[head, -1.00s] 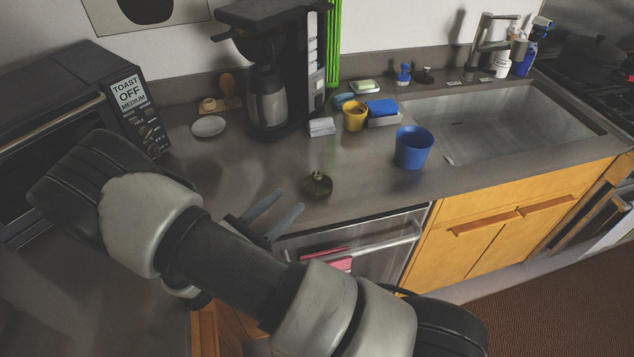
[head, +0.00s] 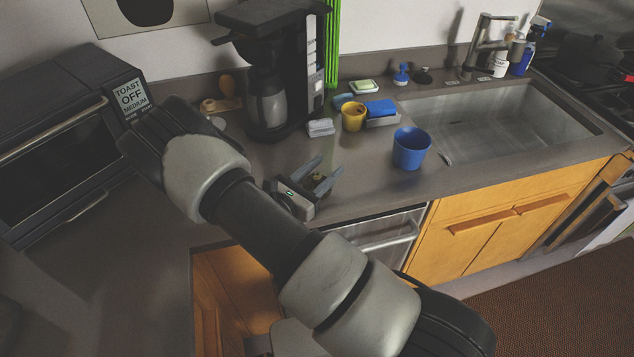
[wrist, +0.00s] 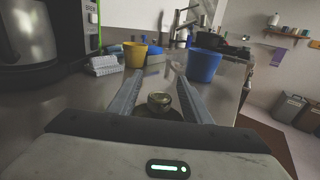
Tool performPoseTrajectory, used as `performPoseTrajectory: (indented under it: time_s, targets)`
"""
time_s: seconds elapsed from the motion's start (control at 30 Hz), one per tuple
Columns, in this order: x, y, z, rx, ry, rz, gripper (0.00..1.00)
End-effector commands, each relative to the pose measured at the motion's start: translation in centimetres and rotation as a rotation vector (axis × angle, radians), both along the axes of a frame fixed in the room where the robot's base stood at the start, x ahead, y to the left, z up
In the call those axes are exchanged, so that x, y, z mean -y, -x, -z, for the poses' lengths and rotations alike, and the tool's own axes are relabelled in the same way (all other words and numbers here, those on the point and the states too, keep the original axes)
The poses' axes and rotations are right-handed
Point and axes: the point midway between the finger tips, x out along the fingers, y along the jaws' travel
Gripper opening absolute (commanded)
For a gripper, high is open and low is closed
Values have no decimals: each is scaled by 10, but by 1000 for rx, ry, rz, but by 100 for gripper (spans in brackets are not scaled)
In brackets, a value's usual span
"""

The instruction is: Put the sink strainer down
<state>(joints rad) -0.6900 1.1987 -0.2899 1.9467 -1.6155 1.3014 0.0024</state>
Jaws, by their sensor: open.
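The sink strainer (wrist: 160,101), a small round brass-coloured piece with a knob, stands on the grey counter near its front edge. In the head view it is partly hidden behind my gripper (head: 318,172), with a bit of it (head: 317,177) showing between the fingers. In the wrist view my gripper (wrist: 158,84) is open, with one finger on each side of the strainer. I cannot tell whether either finger touches it. The sink (head: 500,122) is farther right along the counter.
A blue cup (head: 411,149) stands right of my gripper, before the sink. A yellow cup (head: 353,117), folded cloth (head: 320,128) and blue sponge (head: 381,107) are behind. The coffee maker (head: 268,75) and toaster oven (head: 70,135) stand to the left. Bare counter lies between gripper and blue cup.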

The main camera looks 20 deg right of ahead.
Motion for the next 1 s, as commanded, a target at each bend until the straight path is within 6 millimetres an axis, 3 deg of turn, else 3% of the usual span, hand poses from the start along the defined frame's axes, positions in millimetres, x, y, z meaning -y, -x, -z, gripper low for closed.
performPoseTrajectory:
  time_s: [0.33, 0.6, 1.0]
  targets:
    - [9, -6, 1, 0, 0, -1, 44]
    - [8, -6, 1, -1, 1, -1, 0]
    - [8, -7, -9, 1, -1, -1, 0]
